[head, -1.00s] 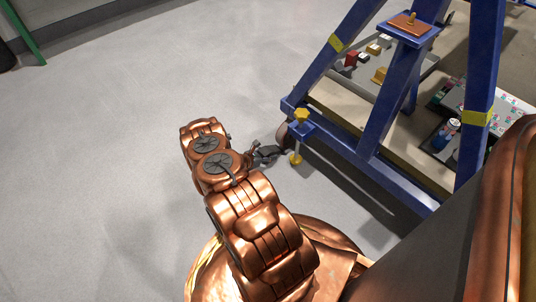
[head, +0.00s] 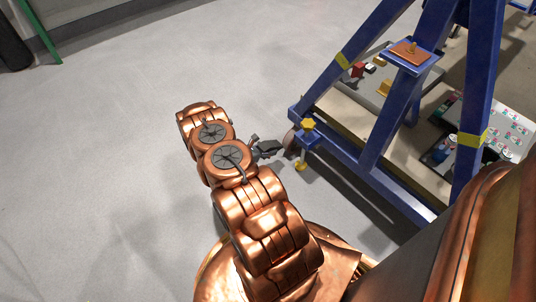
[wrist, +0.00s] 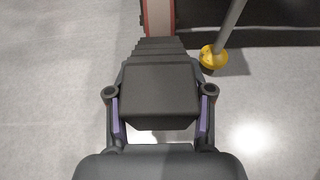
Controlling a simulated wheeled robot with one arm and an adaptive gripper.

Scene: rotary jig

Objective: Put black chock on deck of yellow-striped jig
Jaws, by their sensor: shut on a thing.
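My gripper (wrist: 159,112) is shut on the black chock (wrist: 158,88), a dark block with a stepped far end, held between the two fingers in the wrist view. In the head view the chock and gripper (head: 264,149) show small and dark, above the pale floor and just left of the jig's near corner. The yellow-striped jig (head: 378,130) is a blue frame with yellow bands on its posts. A small blue plate with a brown pad (head: 411,53) sits high on it. A beige low deck (head: 345,128) runs along its base.
A grey tray (head: 392,85) with several small coloured pieces and a printed board (head: 497,128) lie on or beyond the jig's base. Floor on the left is clear.

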